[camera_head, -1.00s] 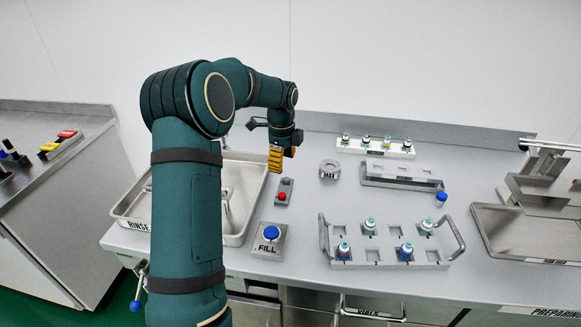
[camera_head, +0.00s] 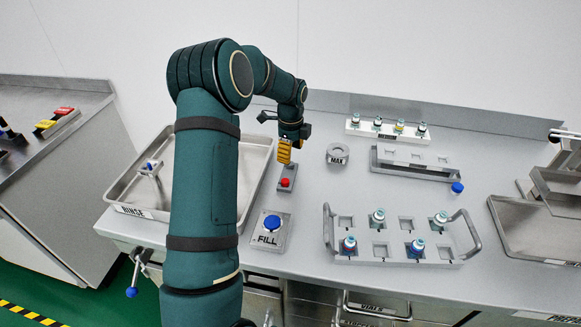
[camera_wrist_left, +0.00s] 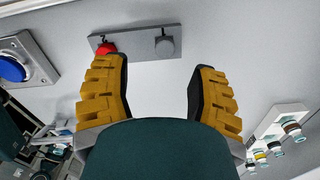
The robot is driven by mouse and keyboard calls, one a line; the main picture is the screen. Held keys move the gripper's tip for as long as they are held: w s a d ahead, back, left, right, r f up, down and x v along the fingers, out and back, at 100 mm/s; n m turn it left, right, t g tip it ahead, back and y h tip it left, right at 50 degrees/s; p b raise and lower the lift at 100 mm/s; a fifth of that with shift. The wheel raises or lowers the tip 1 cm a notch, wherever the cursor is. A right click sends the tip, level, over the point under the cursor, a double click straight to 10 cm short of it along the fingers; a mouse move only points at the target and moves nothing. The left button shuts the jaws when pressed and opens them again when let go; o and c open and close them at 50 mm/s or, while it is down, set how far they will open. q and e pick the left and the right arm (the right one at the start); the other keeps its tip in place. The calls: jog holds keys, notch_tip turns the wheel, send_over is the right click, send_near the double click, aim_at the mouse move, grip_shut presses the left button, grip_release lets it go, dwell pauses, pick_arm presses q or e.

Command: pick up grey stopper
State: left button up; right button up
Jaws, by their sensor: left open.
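My left gripper (camera_head: 285,152) points down above the counter, behind the small plate with the red button. In the left wrist view its yellow fingers (camera_wrist_left: 158,75) are apart with nothing between them. I cannot tell a grey stopper for certain. A white rack (camera_head: 388,134) at the back holds several small pieces with different coloured tops; it also shows in the left wrist view (camera_wrist_left: 262,133). My right gripper is not in view.
The rinse basin (camera_head: 128,210) is at the left, partly behind my arm. A blue FILL button (camera_head: 272,223) is near the front. A handled rack (camera_head: 386,252) with several capped vials and a grey stand (camera_head: 417,173) lie to the right. Bare counter surrounds the grey ring (camera_head: 337,154).

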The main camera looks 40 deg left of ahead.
aim_at(290, 166)
pick_arm(q)
jog(key=f, duration=0.3)
jog(key=f+b, duration=0.1)
jog(key=f, duration=0.1)
jog(key=shift+w+a+f, duration=0.25)
jog(key=shift+a+f, duration=0.05)
jog(key=shift+r, duration=0.1)
jog(key=c, duration=0.9)
